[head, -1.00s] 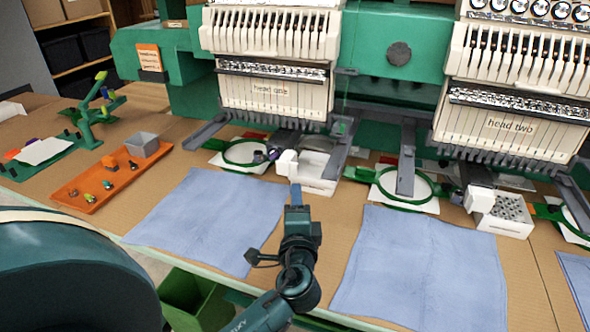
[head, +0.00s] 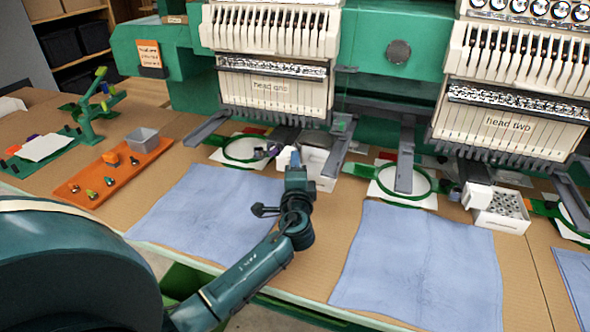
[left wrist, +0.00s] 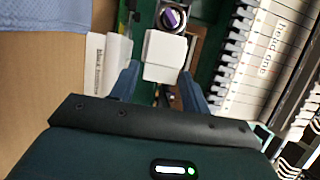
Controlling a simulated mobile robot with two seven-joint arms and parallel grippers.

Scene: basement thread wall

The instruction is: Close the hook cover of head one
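The hook cover of head one is a small white block (head: 284,157) below the head-one needle case (head: 272,90). In the left wrist view the white cover (left wrist: 165,55) lies just ahead of and partly between my left fingertips. A purple round part in a metal hook (left wrist: 172,19) shows beyond it, uncovered. My left gripper (head: 296,160) points at the cover; its two fingers (left wrist: 160,74) stand apart, one toward each side of it. Whether they touch it I cannot tell. The gripper hides part of the cover in the head view. My right gripper is not in view.
A white labelled box (head: 316,165) stands close beside the cover. Grey arms (head: 342,150) and green hoops (head: 243,149) are near. Blue cloths (head: 205,210) lie in front. An orange tray (head: 105,178) with small parts is at left. Head two (head: 510,125) is at right.

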